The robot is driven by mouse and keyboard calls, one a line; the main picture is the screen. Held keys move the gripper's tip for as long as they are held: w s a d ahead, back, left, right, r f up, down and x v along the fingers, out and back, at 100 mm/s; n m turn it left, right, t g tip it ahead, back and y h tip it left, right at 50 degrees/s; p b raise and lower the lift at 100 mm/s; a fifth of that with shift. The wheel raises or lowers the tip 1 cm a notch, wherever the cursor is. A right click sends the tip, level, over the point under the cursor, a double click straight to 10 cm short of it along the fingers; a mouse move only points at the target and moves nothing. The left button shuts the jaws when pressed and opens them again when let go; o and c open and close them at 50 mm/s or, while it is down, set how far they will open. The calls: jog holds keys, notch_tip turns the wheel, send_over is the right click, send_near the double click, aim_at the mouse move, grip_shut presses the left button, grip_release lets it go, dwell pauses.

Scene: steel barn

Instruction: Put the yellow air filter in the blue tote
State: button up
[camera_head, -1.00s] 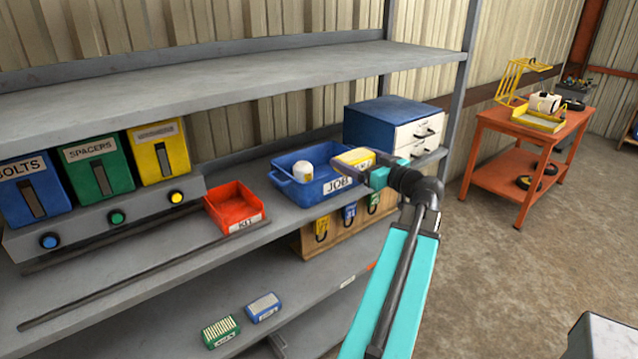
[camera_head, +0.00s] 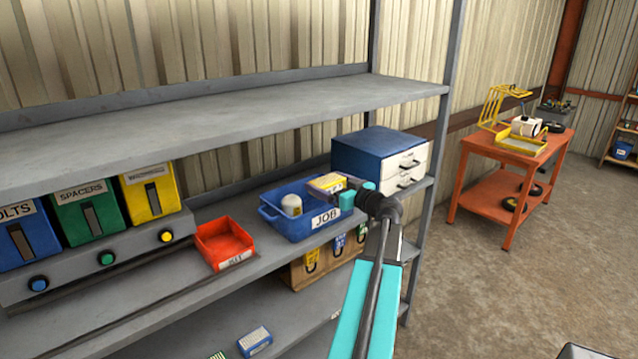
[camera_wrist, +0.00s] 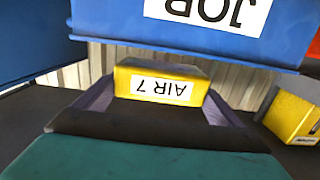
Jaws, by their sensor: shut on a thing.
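The yellow air filter (camera_head: 327,184) is a small yellow block with a pale pleated top. My gripper (camera_head: 345,192) is shut on it and holds it over the right part of the blue tote (camera_head: 309,228), which is labelled JOB. In the wrist view the filter (camera_wrist: 160,83) sits between the two fingers with its "AIR 7" label showing. The tote (camera_wrist: 110,22) fills the upper part of that view. A white rounded object (camera_head: 291,205) is inside the tote at its left. How far the filter is above the tote floor is hard to tell.
A red KIT bin (camera_head: 224,244) stands left of the tote, and a blue drawer cabinet (camera_head: 368,152) at its right. The upper shelf (camera_head: 230,108) runs above. A blue filter (camera_head: 255,341) lies on the lower shelf. An orange table (camera_head: 500,160) stands at right.

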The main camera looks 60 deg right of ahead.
jog(key=d+p+x, duration=0.1)
jog(key=p+x, duration=0.1)
jog(key=x, duration=0.4)
jog(key=shift+d+f, duration=0.15)
jog(key=shift+d, duration=0.05)
jog(key=shift+f+p, duration=0.15)
jog(key=shift+p, duration=0.15)
notch_tip(320, 180, down, 3)
jog(key=shift+f+p, duration=0.1)
jog(key=shift+p, duration=0.8)
jog(key=shift+s+a+f+b, duration=0.1)
jog(key=shift+f+b, duration=0.45)
jog(key=shift+b, duration=0.45)
jog(key=o, duration=0.9)
jog(key=shift+f, duration=0.1)
jog(key=shift+r+p, duration=0.5)
jog(key=shift+p, duration=0.6)
